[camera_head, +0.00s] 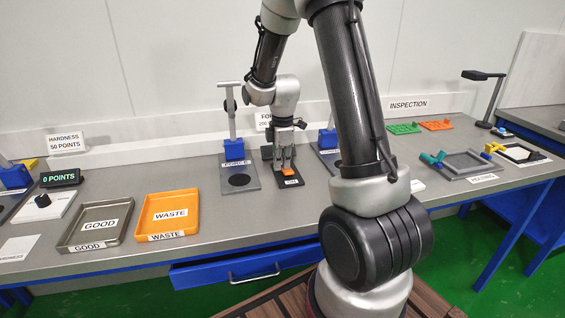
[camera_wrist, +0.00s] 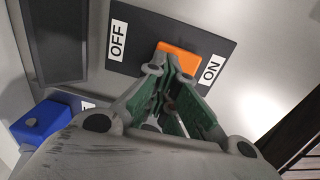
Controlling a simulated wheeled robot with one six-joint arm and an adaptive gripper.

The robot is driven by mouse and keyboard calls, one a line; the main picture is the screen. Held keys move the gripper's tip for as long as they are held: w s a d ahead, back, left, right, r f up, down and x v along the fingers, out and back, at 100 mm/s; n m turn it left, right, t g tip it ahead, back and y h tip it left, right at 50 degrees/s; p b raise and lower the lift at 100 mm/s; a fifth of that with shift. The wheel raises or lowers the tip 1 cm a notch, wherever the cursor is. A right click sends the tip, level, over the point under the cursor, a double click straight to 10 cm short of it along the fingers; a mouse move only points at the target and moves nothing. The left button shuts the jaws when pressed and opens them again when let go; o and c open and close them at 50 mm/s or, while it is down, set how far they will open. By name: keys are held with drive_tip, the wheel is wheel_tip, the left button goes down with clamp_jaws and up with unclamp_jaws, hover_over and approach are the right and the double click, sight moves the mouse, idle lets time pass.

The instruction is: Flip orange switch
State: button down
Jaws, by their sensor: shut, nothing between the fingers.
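The orange switch (camera_head: 287,171) is a small rocker on a dark plate (camera_head: 291,183) that lies on the bench near its middle. In the wrist view the orange switch (camera_wrist: 178,52) sits between a white OFF label (camera_wrist: 118,41) and a white ON label (camera_wrist: 212,69). My gripper (camera_head: 285,163) points down just above the switch. In the wrist view my gripper (camera_wrist: 172,66) has its fingertips together, at or just over the switch's near edge. I cannot tell whether they touch it. The fingers hide part of the switch.
A grey stand with a dark round pad (camera_head: 239,180) stands left of the plate. A second stand with a blue block (camera_head: 327,140) is close on the right. An orange WASTE tray (camera_head: 168,214) and a grey GOOD tray (camera_head: 96,226) lie further left.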

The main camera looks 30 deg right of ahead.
drive_tip(key=shift+w+f, duration=0.1)
drive_tip(key=shift+f, duration=0.25)
drive_tip(key=shift+s+a, duration=0.2)
drive_tip(key=shift+s, duration=0.5)
drive_tip(key=w+d+r, duration=0.1)
drive_tip(key=w+r, duration=0.3)
drive_tip(key=r, duration=1)
drive_tip(key=s+r+m+t, duration=0.1)
drive_tip(key=s+r+m, duration=0.1)
drive_tip(key=s+m, duration=0.3)
drive_tip(key=s+a+r+m+t, duration=0.1)
drive_tip(key=s+r+m, duration=0.2)
drive_tip(key=s, duration=1)
drive_tip(key=s+a+r+m+t, duration=0.1)
drive_tip(key=s+r+m, duration=0.1)
drive_tip(key=s+m, duration=0.4)
drive_tip(key=s, duration=0.4)
drive_tip(key=shift+a+r+m+t, duration=0.25)
drive_tip(key=shift+r+m+t, duration=0.1)
drive_tip(key=shift+m+t, duration=0.05)
